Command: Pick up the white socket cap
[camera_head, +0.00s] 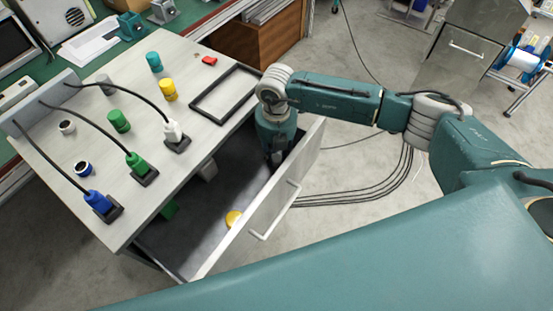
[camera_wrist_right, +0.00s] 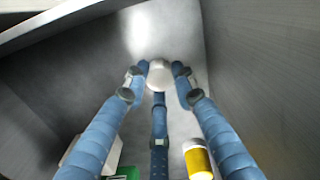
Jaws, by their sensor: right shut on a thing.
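My right gripper (camera_head: 277,156) reaches down into the open drawer (camera_head: 262,222) beside the table. In the right wrist view its fingers (camera_wrist_right: 160,80) are closed around a white rounded piece (camera_wrist_right: 160,70), which looks like the white socket cap. The fingertips touch it on its sides, near the drawer's grey inner surface; whether it rests there or is lifted I cannot tell. In the head view the gripper and drawer front hide this cap. My left gripper is not in view.
The drawer also holds a yellow piece (camera_head: 233,218), a green piece (camera_head: 168,210) and a pale block (camera_head: 208,170). The drawer walls stand close around the gripper. On the table are a black frame (camera_head: 225,93), coloured cylinders, and blue, green and white (camera_head: 173,131) plugs with cables.

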